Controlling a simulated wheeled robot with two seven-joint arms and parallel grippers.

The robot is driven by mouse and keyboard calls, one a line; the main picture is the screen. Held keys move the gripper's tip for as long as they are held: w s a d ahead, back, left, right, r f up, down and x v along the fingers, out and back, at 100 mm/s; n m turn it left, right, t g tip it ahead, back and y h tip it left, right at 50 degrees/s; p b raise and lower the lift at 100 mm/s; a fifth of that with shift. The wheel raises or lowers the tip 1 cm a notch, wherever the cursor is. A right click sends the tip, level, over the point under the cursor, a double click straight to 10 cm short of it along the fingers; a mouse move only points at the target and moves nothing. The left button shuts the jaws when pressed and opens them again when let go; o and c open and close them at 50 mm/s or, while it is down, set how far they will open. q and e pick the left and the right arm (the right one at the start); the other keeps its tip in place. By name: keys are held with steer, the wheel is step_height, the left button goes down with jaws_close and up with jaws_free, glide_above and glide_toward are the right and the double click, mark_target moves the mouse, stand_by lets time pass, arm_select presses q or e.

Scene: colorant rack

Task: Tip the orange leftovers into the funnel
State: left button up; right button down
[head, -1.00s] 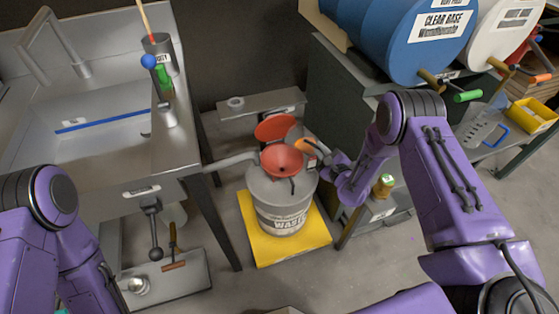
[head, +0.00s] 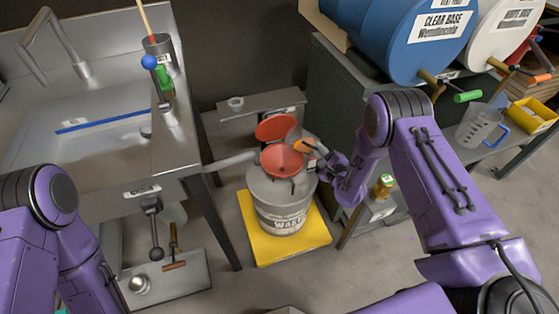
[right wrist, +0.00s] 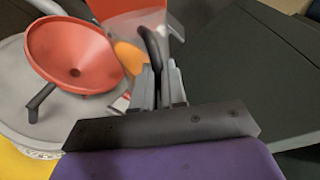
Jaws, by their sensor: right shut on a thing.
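The red funnel (head: 283,161) sits on top of the grey waste drum (head: 268,190), and its open bowl shows in the right wrist view (right wrist: 75,55). My right gripper (right wrist: 160,85) is shut on the dark handle of a clear cup (right wrist: 166,42). The cup is tilted, with orange leftovers (right wrist: 130,57) low in it toward the funnel. In the head view the orange leftovers (head: 304,145) show at the funnel's right rim. I cannot tell whether any is flowing out. The funnel's red lid (head: 276,127) stands open behind. My left gripper is out of view.
The drum stands on a yellow mat (head: 318,232). A steel sink bench (head: 178,148) is on the left. Blue and white drums (head: 396,35) lie on a dark cabinet at right. A clear jug (head: 478,126) with a blue handle and a yellow bin (head: 533,115) are farther right.

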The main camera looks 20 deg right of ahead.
mark_target(302, 146)
steer(key=shift+a+f+n+h, duration=0.15)
steer(key=shift+a+n+h, duration=0.6)
steer(key=shift+n, duration=0.85)
stand_by(1.4)
steer(key=shift+w+a+f+n, duration=0.1)
steer(key=shift+a+n, duration=0.25)
steer(key=shift+a, duration=0.3)
steer(key=shift+w+a+f+n, duration=0.1)
steer(key=shift+a+n, duration=0.25)
steer(key=shift+a, duration=0.25)
stand_by(1.1)
steer(key=shift+a+r+n+h, duration=0.25)
steer(key=shift+a+r+n, duration=0.2)
steer(key=shift+n, duration=0.15)
stand_by(1.0)
